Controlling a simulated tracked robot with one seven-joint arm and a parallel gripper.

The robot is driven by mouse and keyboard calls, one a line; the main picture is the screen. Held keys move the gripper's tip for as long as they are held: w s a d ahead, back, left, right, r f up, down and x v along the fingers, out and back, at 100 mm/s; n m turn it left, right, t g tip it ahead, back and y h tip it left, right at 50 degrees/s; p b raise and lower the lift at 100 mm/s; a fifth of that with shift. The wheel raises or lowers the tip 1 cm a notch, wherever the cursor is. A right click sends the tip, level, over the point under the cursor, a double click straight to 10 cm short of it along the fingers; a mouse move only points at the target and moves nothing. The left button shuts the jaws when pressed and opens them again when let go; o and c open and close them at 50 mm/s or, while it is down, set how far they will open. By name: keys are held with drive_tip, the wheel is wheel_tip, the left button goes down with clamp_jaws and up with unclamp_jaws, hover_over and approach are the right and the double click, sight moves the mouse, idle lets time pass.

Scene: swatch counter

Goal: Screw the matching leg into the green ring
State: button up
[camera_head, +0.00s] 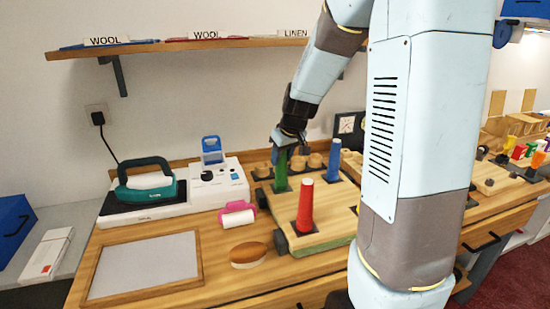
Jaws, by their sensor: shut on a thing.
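A green leg (281,172) stands upright on the flat green-and-wood board (325,232), at its back left. My gripper (283,152) comes down from above and is shut on the top of the green leg. The foot of the green leg is at a dark patch on the board; I cannot make out a green ring there or how deep the leg sits. A red leg (305,208) stands upright near the front of the board, on a dark square. A blue leg (334,160) stands upright at the back right. My arm hides the board's right part.
Several round wooden pieces (315,160) sit behind the board. A wall shelf (180,46) hangs above.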

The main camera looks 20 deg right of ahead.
drive_tip(key=shift+m+h, duration=0.6)
drive_tip(key=shift+m, duration=1.05)
drive_tip(key=shift+m+h, duration=0.6)
drive_tip(key=shift+m, duration=1.05)
drive_tip(key=o, duration=0.8)
